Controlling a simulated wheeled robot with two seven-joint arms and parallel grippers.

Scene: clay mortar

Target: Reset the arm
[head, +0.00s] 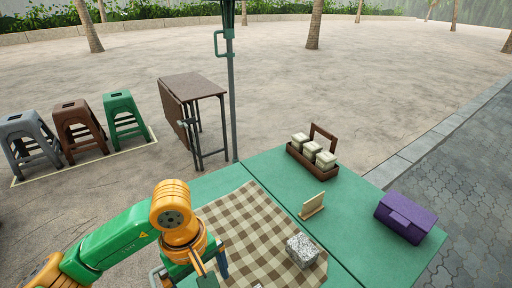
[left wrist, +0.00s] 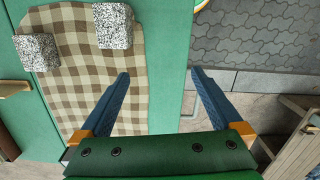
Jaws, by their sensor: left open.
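My left arm reaches in from the lower left of the head view, with its gripper (head: 205,272) low in the picture over the near part of the table. In the left wrist view the gripper's two blue fingers (left wrist: 159,73) are spread apart with nothing between them. The gap lies over the table edge. A speckled grey stone block (head: 302,250) sits on the checked cloth (head: 240,215). The left wrist view shows two speckled blocks (left wrist: 36,52) on the cloth, the second (left wrist: 113,25) near the top. My right gripper is not in view.
The green table (head: 365,215) carries a wooden caddy with white-topped jars (head: 312,150), a small wooden stand (head: 312,205) and a purple box (head: 405,217). A green-grey pole (head: 232,110) rises behind. A folding brown table (head: 193,88) and several stools (head: 122,115) stand beyond.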

